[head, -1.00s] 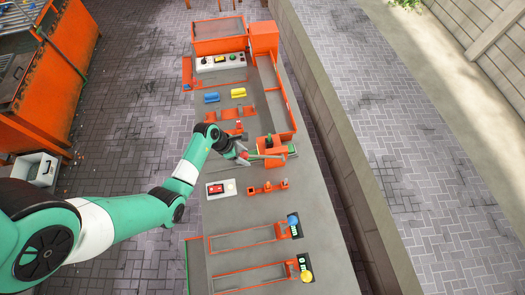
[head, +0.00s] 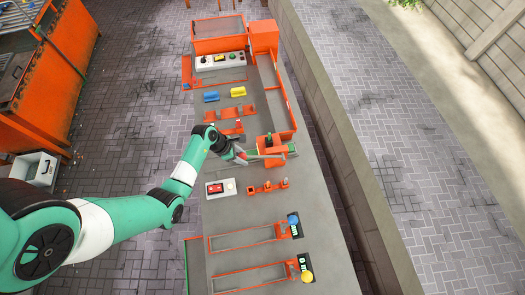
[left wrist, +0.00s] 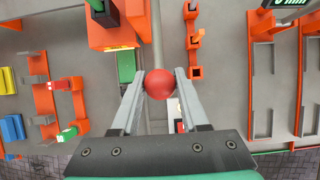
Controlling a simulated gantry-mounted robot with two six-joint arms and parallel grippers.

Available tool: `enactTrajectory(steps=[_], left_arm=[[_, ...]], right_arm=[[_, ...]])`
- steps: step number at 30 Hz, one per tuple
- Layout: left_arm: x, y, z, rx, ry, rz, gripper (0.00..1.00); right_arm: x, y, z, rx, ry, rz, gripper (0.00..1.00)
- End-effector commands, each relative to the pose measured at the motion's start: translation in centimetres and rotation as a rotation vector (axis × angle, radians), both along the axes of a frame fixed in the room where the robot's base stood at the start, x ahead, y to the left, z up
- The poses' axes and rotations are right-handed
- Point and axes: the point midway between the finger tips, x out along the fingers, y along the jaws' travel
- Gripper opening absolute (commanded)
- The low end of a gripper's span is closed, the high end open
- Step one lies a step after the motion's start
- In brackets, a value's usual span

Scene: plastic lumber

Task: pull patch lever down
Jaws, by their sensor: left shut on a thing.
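A round red knob (left wrist: 159,84) sits between the fingertips of my left gripper (left wrist: 159,86) in the left wrist view. The gripper is shut on it. The knob looks like the handle end of the lever, whose shaft is mostly hidden behind the knob and fingers. In the head view my left gripper (head: 241,156) is low over the table, just left of an orange station (head: 272,150) with green parts. That station also shows in the left wrist view (left wrist: 112,38), near the fingers. My right gripper is not in view.
A grey control box (head: 220,189) with a red button and a row of small orange holders (head: 268,187) lie nearby. Blue (head: 211,97) and yellow (head: 238,92) pieces sit farther back. Two orange-framed channels (head: 248,237) are at the front. Bare grey tabletop lies between them.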

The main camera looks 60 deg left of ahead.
Motion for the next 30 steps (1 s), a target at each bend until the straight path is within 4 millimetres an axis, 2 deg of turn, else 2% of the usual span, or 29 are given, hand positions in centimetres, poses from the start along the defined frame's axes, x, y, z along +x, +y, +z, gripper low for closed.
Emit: enactTrajectory(steps=[8,18,30], left_arm=[[-0.2,0.0,-0.3,0.0,0.004,0.0,0.0],[-0.7,0.2,-1.9,0.001,0.005,0.001,0.0],[-0.8,0.2,-2.2,0.0,0.005,0.0,0.0]], right_arm=[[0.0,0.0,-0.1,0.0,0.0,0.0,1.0],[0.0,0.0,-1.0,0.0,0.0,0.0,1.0],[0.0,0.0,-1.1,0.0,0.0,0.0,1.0]])
